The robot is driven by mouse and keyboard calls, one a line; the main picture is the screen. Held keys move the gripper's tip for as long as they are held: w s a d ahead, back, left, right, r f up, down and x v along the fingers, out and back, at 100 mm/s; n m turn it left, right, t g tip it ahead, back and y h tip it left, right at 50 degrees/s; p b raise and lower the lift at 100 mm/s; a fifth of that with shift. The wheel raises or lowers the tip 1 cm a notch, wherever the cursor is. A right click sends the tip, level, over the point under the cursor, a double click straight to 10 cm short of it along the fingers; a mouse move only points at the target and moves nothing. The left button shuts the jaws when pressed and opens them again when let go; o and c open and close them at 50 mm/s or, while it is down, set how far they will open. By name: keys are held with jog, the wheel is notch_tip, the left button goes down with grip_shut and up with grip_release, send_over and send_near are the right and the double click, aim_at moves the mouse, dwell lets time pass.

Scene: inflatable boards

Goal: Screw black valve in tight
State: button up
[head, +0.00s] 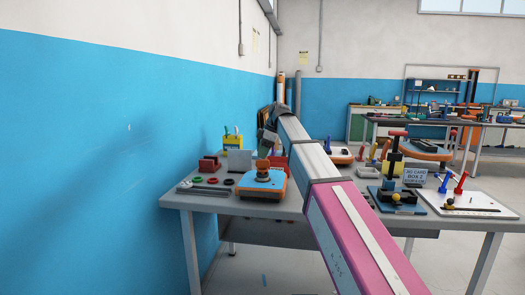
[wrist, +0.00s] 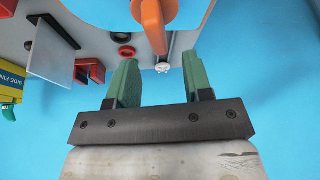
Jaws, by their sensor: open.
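My gripper (wrist: 160,64) is open, its two green fingers apart with nothing between them. In the head view my gripper (head: 266,138) hangs at the end of my arm, seemingly above or behind the orange and blue board (head: 262,186). An orange curved handle (wrist: 152,22) on the blue board (wrist: 105,10) lies just beyond the fingertips in the wrist view. A small black ring (wrist: 119,38), which may be the black valve, lies on the grey table beside the board. It also shows in the head view (head: 228,181). I cannot make out any valve on the board.
A red ring (wrist: 127,52) lies beside the black one, and a green ring (head: 197,179) farther left. Red blocks (head: 209,165) and a grey plate (head: 239,160) stand behind. The table (head: 255,208) holds crowded tools at right. A blue wall (head: 90,150) borders the left.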

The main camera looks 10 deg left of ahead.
aim_at(263, 161)
jog(key=shift+f, duration=2.1)
grip_shut()
jog(key=shift+m+t, duration=0.7)
jog(key=shift+m, duration=1)
jog(key=shift+s+m+t, duration=0.1)
jog(key=shift+m+t, duration=0.2)
jog(key=shift+m, duration=0.6)
jog(key=shift+m+t, duration=0.3)
jog(key=shift+m, duration=0.5)
